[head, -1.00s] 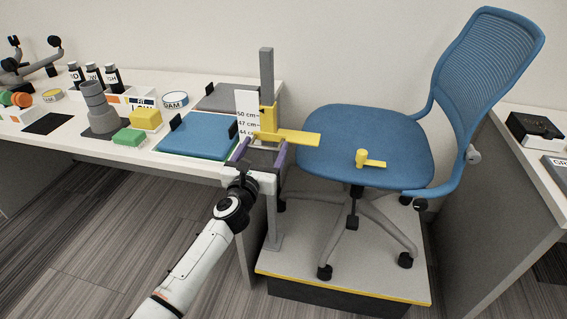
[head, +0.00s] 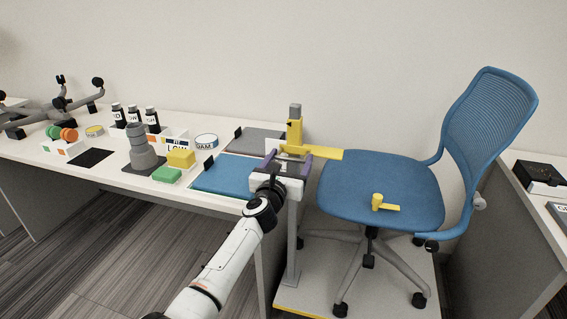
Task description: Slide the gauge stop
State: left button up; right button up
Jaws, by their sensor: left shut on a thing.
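The yellow gauge stop (head: 295,133) sits on an upright grey post (head: 295,108), close to the post's top. Its flat yellow arm (head: 328,154) reaches right, over the back edge of the blue chair seat in the picture. My left gripper (head: 289,156) is shut on the stop, with its purple fingers on either side of the stop's lower part. My right gripper is not in view.
A blue chair (head: 385,180) stands right of the post, with a yellow knob piece (head: 378,202) on its seat. Left on the white table are a blue mat (head: 222,178), yellow and green blocks, a grey stepped cylinder (head: 140,150) and several bottles.

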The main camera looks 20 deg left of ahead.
pick_arm(q)
jog(key=shift+r, duration=0.45)
jog(key=o, duration=1.5)
jog(key=shift+f, duration=0.15)
jog(key=shift+s+p, duration=0.45)
jog(key=shift+p, duration=0.05)
jog(key=s+p, duration=0.2)
jog(key=s, duration=0.7)
jog(key=shift+s+p, duration=0.2)
jog(key=shift+p, duration=0.2)
